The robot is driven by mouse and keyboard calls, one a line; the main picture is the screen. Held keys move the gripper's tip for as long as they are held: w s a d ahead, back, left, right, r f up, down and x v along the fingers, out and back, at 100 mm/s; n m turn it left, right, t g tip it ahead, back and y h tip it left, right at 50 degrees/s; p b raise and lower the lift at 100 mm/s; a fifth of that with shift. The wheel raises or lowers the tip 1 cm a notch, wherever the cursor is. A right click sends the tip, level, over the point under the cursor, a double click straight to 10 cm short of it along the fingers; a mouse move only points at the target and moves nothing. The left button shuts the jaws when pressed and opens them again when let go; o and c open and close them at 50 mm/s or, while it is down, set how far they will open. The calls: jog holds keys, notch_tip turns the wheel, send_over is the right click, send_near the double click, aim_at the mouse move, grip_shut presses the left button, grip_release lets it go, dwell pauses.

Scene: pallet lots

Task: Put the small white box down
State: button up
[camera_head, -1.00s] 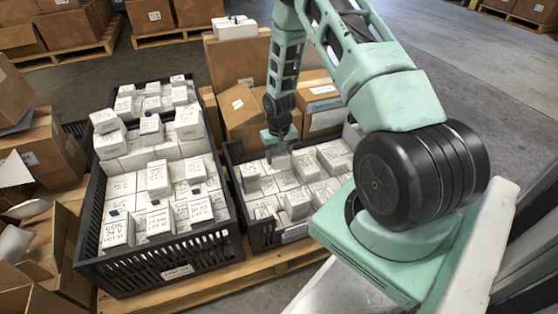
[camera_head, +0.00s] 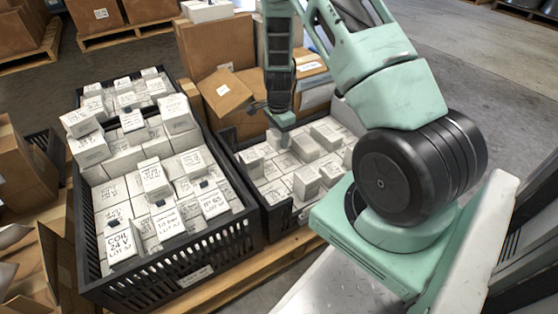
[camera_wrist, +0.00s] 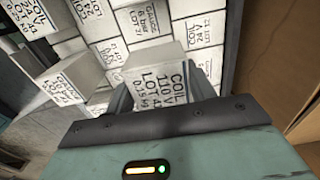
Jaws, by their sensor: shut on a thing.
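My gripper (camera_wrist: 160,95) is shut on a small white box (camera_wrist: 158,82) in the wrist view. In the head view my gripper (camera_head: 283,122) points down over the back left part of the right black crate (camera_head: 282,219). The held box is hard to tell from the white boxes below it there. In the wrist view other labelled white boxes (camera_wrist: 205,62) lie close beyond it. I cannot tell whether the held box touches them; its underside is hidden.
A fuller black crate (camera_head: 165,283) of white boxes stands at the left on the wooden pallet (camera_head: 262,272). Brown cartons (camera_head: 222,92) stand behind the right crate. More cartons (camera_head: 25,170) lie at the left edge.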

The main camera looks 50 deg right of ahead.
aim_at(279, 161)
notch_tip(279, 161, down, 9)
jog(key=b, duration=0.4)
jog(key=shift+r+b, duration=0.2)
jog(key=shift+b, duration=0.1)
jog(key=shift+r, duration=0.15)
jog(key=o, duration=1.1)
jog(key=shift+c, duration=0.2)
